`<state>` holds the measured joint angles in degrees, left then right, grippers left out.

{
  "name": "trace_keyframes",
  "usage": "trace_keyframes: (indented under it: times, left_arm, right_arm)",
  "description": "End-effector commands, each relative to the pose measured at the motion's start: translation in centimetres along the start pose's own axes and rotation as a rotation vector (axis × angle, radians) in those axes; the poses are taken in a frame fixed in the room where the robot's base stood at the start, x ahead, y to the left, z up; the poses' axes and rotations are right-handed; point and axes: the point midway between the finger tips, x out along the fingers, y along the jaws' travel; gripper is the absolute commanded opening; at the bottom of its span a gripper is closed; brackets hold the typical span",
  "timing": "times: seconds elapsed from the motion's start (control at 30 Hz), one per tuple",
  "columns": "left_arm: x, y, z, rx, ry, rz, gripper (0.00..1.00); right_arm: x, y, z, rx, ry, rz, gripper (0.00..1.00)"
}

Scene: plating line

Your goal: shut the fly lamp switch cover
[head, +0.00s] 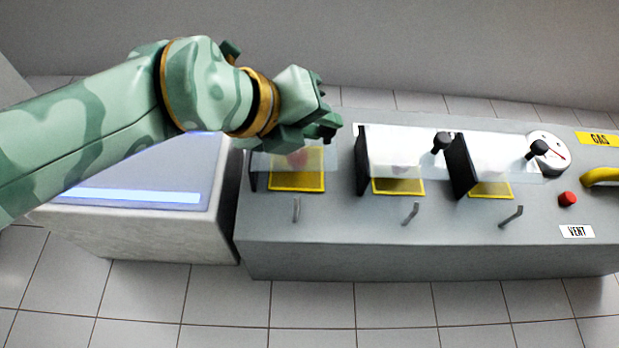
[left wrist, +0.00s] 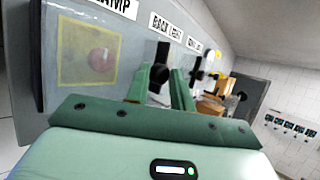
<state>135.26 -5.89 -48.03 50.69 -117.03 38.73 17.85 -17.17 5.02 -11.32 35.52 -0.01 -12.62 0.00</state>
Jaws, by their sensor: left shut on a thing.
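The fly lamp switch cover (head: 318,162) is the clear leftmost cover on the grey console, over a red button (head: 297,159) on a yellow-edged square (head: 297,184). My left gripper (head: 327,126) is at the cover's upper right and shut on its dark knob. The gripper hides the knob in the head view. In the left wrist view the knob (left wrist: 159,77) shows dark between the fingers, with the clear cover (left wrist: 118,62) and red button (left wrist: 102,61) to the left, under a label (left wrist: 109,13) partly cut off. I cannot tell the cover's exact angle. My right gripper is in no view.
Two similar clear covers with black side plates (head: 376,160) (head: 463,165) and black knobs (head: 441,142) (head: 538,149) stand to the right. Levers (head: 411,213) line the front. A gauge (head: 548,153), red button (head: 567,199) and yellow handle (head: 602,177) are at the far right.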

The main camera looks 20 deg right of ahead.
Motion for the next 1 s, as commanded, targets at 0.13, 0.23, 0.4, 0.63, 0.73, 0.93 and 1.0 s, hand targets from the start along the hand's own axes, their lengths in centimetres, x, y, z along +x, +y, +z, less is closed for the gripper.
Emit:
trace_keyframes:
  times: [0.13, 0.23, 0.4, 0.63, 0.73, 0.93, 1.0]
  left_arm:
    - [0.58, -0.77, -0.32, -0.003, 0.003, -0.021, 0.00]
    - [0.73, -0.65, -0.34, -0.002, 0.002, -0.022, 0.00]
    - [0.82, -0.62, -0.35, -0.002, 0.001, -0.023, 0.00]
    - [0.83, -0.66, -0.31, -0.002, 0.000, -0.024, 0.00]
    - [0.82, -0.68, -0.29, -0.002, 0.000, -0.025, 0.00]
    - [0.83, -0.54, -0.32, -0.001, 0.000, -0.022, 0.43]
    - [0.83, -0.52, -0.33, 0.000, 0.000, -0.022, 0.43]
  right_arm:
    - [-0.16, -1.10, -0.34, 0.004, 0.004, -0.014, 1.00]
    - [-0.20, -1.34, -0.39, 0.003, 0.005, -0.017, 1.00]
    - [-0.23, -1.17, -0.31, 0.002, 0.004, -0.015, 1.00]
    - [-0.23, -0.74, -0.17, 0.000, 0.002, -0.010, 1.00]
    - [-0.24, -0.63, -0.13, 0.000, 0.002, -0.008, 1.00]
    - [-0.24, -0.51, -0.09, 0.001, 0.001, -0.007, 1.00]
    - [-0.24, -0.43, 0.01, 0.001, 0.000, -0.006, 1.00]
